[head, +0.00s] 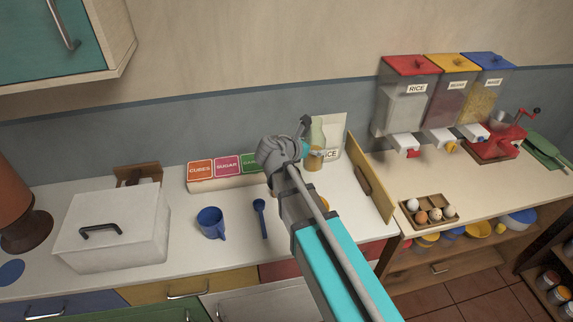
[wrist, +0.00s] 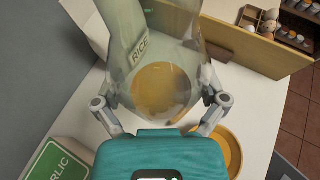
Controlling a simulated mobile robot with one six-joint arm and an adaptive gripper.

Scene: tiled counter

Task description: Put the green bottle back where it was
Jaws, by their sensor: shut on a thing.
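The green bottle (head: 317,134) is pale, see-through glass with a yellowish lower part. In the head view it stands about upright in front of the rice bag (head: 331,130), at the back of the counter. My gripper (head: 308,151) is shut on it. In the wrist view the bottle (wrist: 160,60) fills the space between the two fingers (wrist: 160,102), and the rice label shows behind it. My arm hides part of the counter below, and I cannot tell whether the bottle's base touches the counter.
A box row with sugar and other labels (head: 228,165) stands left of my gripper. A wooden board (head: 372,188) stands close on the right. A yellow bowl (wrist: 234,152) lies near the bottle.

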